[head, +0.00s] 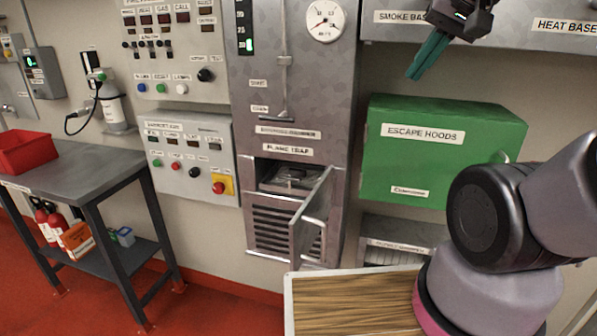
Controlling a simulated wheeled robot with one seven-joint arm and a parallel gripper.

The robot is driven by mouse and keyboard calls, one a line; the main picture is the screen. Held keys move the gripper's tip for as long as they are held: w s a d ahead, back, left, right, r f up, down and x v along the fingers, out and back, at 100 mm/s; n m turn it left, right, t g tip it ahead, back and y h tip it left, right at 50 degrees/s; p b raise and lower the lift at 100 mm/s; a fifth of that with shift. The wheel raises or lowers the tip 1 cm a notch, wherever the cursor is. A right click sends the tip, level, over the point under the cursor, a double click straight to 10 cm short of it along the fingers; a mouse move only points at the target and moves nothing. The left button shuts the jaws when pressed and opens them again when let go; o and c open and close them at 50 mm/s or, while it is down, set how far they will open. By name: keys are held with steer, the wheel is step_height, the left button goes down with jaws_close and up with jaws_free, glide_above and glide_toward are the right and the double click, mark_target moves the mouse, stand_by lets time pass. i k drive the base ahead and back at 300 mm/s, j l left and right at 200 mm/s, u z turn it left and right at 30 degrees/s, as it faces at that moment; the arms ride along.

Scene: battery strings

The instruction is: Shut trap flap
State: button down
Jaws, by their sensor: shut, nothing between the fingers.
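The flame trap flap (314,217) stands swung open on the grey metal cabinet, in the middle of the head view. It sticks out toward me at the right side of the opening and carries a curved metal handle. The flame trap opening (287,178) shows a metallic insert inside, below the "FLAME TRAP" label. My gripper (417,74) has dark teal fingers, shut and empty. It hangs at the upper right, apart from the flap and higher in the picture, in front of the wall above the green box.
A green "ESCAPE HOODS" box (440,160) is on the wall right of the cabinet. A wood-grain surface (350,305) lies at the bottom centre. A grey bench (75,168) with a red bin (22,152) stands left. Red floor is open between bench and cabinet.

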mark_target(307, 224)
steer(key=k+j, duration=0.8)
steer(key=k, duration=0.2)
steer(key=j+z, duration=0.05)
